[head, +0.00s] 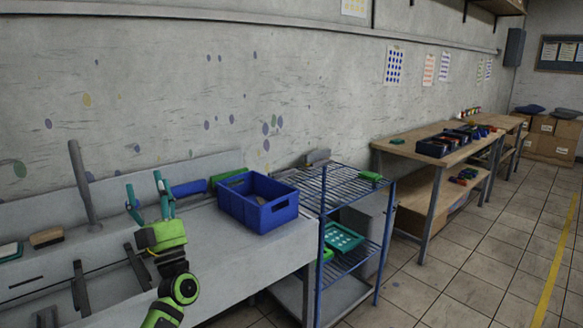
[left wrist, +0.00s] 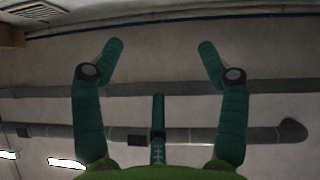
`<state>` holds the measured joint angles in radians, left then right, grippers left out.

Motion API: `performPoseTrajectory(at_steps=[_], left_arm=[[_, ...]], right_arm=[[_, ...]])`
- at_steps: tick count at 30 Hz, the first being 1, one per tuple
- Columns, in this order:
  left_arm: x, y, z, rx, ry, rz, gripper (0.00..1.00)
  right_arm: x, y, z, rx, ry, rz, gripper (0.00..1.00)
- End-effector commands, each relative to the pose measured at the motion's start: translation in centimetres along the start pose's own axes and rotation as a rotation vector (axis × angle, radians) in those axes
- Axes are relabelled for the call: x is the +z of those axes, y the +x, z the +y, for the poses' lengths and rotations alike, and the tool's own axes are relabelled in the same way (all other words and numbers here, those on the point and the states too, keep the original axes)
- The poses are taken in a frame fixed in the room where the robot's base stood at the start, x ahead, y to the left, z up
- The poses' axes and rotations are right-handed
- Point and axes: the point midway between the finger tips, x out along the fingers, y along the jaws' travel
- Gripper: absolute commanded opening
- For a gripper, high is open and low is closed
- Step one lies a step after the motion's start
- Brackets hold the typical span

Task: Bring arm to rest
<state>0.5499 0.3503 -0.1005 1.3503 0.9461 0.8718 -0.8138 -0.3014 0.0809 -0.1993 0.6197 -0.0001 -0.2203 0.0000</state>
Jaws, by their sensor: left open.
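My left gripper (head: 145,182) is green with teal fingers and points upward over the grey workbench (head: 245,262). Its fingers are spread apart with nothing between them. The left wrist view also shows the open gripper (left wrist: 160,47), with only ceiling, pipes and lights beyond it. The left arm rises from the bottom of the head view, left of a blue bin (head: 258,222) and apart from it. My right gripper is in neither view.
A blue wire rack (head: 325,190) stands right of the bench, then a wooden table (head: 415,153). Tiled floor at right is clear.

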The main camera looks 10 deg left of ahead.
Motion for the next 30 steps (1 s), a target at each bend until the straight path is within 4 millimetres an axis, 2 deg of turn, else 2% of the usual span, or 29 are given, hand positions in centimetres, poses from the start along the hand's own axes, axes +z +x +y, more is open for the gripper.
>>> performPoseTrajectory(at_steps=[1, 3, 6, 10, 13, 16, 18, 23, 29, 30], left_arm=[[0.6, -0.2, 2.7, 0.125, -0.014, -0.03, 0.75], [2.0, -1.0, 6.1, 0.29, -0.023, -0.097, 0.75], [4.8, -3.0, 9.8, 0.48, -0.007, -0.234, 0.75], [8.9, -6.0, 11.9, 0.628, 0.053, -0.446, 0.75], [12.1, -8.2, 11.7, 0.671, 0.12, -0.609, 0.75], [14.9, -10.0, 10.2, 0.663, 0.201, -0.767, 0.75], [17.1, -13.8, 9.6, 0.675, 0.209, -0.84, 0.75], [20.6, -21.7, 7.9, 0.705, 0.227, -0.978, 0.75], [24.1, -33.9, 4.6, 0.744, 0.257, -1.183, 0.75], [24.5, -36.4, 3.9, 0.752, 0.262, -1.224, 0.75]], right_arm=[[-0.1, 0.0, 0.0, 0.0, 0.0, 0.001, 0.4], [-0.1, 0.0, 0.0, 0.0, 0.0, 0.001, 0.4], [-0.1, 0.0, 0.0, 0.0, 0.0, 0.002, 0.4], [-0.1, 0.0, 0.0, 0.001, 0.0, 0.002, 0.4], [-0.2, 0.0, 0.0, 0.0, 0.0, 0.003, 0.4], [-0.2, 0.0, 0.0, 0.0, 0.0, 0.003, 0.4], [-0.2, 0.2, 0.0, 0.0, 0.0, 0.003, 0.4], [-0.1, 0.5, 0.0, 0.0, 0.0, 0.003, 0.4], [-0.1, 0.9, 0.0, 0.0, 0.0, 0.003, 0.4], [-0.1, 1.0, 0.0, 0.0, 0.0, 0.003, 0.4]])
